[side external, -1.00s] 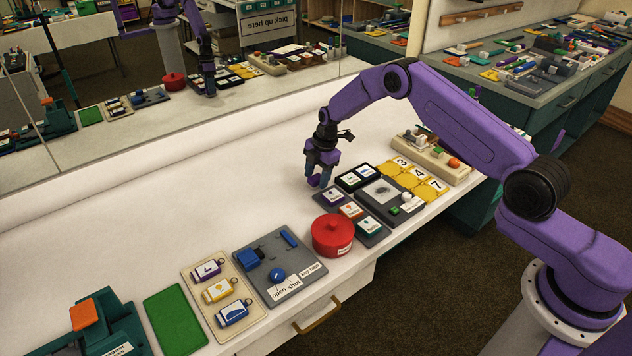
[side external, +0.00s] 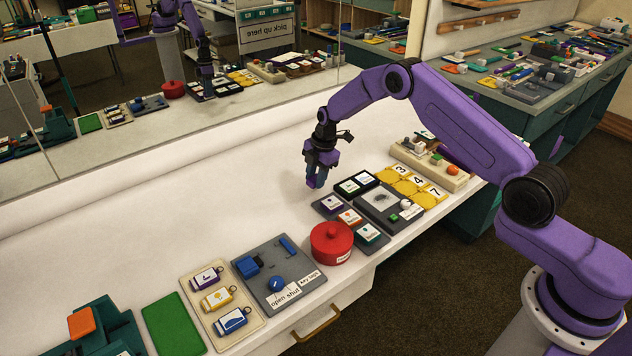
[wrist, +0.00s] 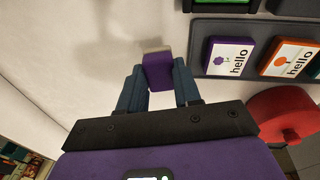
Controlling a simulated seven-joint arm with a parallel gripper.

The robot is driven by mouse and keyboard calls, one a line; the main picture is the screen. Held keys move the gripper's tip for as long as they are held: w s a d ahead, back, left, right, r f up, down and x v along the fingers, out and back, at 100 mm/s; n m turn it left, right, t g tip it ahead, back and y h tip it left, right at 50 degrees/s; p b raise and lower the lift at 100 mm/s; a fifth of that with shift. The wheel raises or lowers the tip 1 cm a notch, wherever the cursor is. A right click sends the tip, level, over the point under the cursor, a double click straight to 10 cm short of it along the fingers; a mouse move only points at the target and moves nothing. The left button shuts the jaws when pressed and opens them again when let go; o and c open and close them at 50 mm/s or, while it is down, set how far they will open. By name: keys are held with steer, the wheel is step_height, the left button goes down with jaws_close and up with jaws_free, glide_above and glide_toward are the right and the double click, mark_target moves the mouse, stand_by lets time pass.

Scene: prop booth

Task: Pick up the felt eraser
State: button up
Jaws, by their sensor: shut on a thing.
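The felt eraser is a small purple block (wrist: 158,70) with a pale strip along its far edge. In the wrist view it sits between the two blue-grey fingertips of my gripper (wrist: 159,88), which are shut on its sides. In the side view my gripper (side external: 318,174) points down above the white table, left of the card trays, with the purple eraser (side external: 312,183) showing at the fingertips. A soft shadow lies apart from the eraser in the wrist view, so it appears held a little above the surface.
A dark tray (side external: 326,214) of picture cards stands close to the right of my gripper, with a black card tray (side external: 341,189) behind. A red lidded pot (side external: 331,242) stands nearer the front. Yellow number tiles (side external: 404,187) lie farther right.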

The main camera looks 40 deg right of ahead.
steer(key=s+r, duration=1)
steer(key=s, duration=0.4)
steer(key=shift+d+r, duration=0.25)
steer(key=shift+r, duration=0.15)
steer(key=shift+o, duration=1.2)
steer(key=shift+c, duration=0.8)
steer(key=s+d+r+g, duration=0.1)
steer(key=d+g, duration=0.1)
steer(key=d, duration=0.5)
steer(key=shift+s+f, duration=0.1)
steer(key=shift+f, duration=2.3)
